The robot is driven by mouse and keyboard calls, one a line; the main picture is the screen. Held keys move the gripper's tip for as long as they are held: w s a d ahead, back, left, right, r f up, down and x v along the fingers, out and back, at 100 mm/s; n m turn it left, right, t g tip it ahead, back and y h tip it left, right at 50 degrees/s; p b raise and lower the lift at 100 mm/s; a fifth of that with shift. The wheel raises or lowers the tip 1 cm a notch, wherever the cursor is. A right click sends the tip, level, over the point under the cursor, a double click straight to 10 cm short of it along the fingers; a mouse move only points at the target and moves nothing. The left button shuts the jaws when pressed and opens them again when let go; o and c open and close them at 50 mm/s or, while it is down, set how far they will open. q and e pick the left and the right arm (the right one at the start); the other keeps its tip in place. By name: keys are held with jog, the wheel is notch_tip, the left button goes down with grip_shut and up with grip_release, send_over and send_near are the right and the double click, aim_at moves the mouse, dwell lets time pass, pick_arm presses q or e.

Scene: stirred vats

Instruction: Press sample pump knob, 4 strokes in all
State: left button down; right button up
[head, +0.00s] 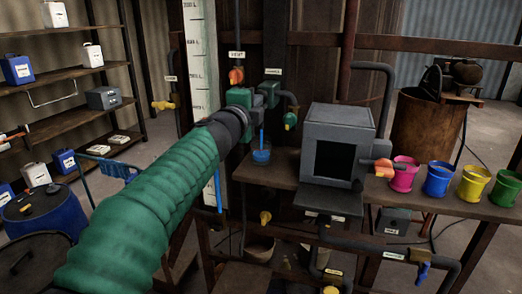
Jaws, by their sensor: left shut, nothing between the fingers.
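My left arm, in a green sleeve, reaches up from the bottom left. Its gripper (262,97) is shut and empty, at the pipework under the sample label (273,71). The sample pump knob cannot be made out; the gripper and wrist cover much of that spot, and I cannot tell whether they touch it. A thin blue line, like a stream, runs down below the gripper to a small clear cup (261,157) with blue in it on the bench. My right gripper is not in view.
A red vent handle (237,76) is just above my gripper. A grey box (337,145) with a dark opening stands right of the cup. Pink (404,175), blue (437,181) and yellow (473,184) buckets line the bench (425,205). A white level scale (199,70) stands behind my arm.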

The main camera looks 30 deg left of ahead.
pick_arm(q)
jog(key=shift+x, duration=0.95)
jog(key=shift+s, duration=0.1)
jog(key=shift+v, duration=1.6)
